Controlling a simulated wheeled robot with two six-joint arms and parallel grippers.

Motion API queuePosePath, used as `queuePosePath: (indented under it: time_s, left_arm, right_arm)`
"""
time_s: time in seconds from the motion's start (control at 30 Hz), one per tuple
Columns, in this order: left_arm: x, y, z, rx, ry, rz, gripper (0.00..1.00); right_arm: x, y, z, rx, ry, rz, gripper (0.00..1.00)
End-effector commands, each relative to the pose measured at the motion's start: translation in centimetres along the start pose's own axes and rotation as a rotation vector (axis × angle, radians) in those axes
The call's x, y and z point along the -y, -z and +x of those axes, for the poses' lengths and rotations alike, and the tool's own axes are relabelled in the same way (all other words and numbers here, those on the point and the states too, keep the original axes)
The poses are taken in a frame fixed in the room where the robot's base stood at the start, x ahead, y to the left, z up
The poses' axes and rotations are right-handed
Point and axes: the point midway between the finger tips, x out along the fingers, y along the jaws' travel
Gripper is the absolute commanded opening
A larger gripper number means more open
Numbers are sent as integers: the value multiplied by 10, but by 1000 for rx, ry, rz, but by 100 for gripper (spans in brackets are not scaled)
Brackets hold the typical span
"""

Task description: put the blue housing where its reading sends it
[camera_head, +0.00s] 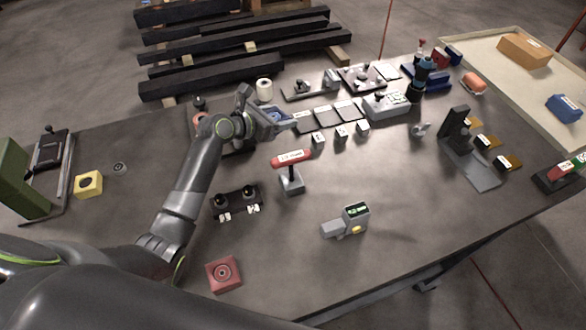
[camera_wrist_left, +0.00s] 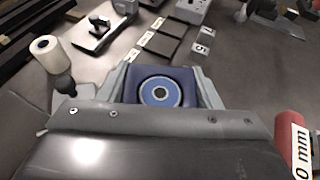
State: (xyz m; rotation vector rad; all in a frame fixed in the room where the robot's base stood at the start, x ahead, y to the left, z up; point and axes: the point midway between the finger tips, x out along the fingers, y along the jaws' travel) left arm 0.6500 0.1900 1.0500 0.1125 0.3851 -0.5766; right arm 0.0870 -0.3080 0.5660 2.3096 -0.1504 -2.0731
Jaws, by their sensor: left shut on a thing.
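My left gripper (camera_head: 276,122) is shut on the blue housing (camera_head: 272,117) and holds it at the left end of a row of dark labelled pads (camera_head: 325,113). In the left wrist view the housing (camera_wrist_left: 160,88) sits between the two grey fingers, its round ringed opening facing the camera. I cannot tell whether it touches the table. A handheld meter (camera_head: 347,220) with a lit green display lies at the front middle of the table; its reading is too small to make out. My right gripper is not in view.
Small numbered blocks (camera_head: 341,131) stand before the pads. A red housing (camera_head: 224,273) and a yellow one (camera_head: 88,184) lie apart. A pale tray (camera_head: 500,78) is at right. The front right tabletop is clear.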

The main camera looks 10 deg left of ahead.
Motion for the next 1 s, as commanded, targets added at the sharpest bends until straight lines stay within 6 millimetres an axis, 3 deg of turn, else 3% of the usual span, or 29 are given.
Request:
queuePosePath:
  time_s: [0.73, 1.0]
  left_arm:
    - [0, 90, 39, 2, 1, -2, 24]
    - [0, 96, 42, 5, -1, 1, 24]
  right_arm:
    - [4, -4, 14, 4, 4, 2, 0]
    - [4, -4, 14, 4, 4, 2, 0]
